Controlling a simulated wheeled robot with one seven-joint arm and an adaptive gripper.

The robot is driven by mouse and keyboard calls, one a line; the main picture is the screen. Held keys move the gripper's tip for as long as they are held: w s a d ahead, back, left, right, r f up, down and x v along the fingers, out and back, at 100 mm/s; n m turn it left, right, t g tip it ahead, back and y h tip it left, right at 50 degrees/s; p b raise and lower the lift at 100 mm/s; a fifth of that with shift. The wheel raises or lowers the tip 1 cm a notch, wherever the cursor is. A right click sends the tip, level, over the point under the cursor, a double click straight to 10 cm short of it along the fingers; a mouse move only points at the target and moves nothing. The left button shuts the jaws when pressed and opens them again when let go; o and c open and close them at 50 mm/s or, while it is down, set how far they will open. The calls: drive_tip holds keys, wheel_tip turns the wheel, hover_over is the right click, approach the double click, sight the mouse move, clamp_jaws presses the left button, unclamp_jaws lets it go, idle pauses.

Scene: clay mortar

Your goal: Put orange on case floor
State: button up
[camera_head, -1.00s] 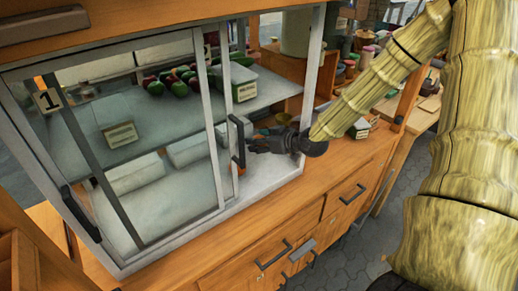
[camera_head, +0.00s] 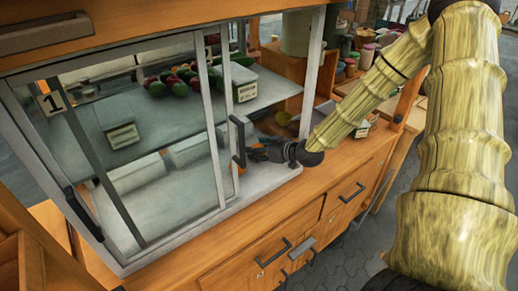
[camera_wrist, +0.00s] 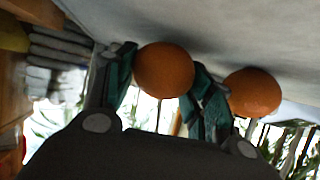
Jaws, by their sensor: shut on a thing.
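In the wrist view my gripper (camera_wrist: 165,85) is shut on an orange (camera_wrist: 164,69), held between its two green-padded fingers. A second orange (camera_wrist: 254,92) sits just outside the right finger, against a pale surface. The fingertips are partly hidden there.
A glass shelf (camera_head: 140,100) with red and green produce (camera_head: 175,80) and price cards lies above the case floor. Wooden drawers (camera_head: 300,225) are below. Bare case floor shows at the front right.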

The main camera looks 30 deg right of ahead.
drive_tip(key=shift+f, duration=0.15)
drive_tip(key=o, duration=1.1)
drive_tip(key=shift+o, duration=0.2)
drive_tip(key=shift+r, duration=0.2)
drive_tip(key=shift+b+v, duration=0.4)
drive_tip(key=shift+v, duration=3.35)
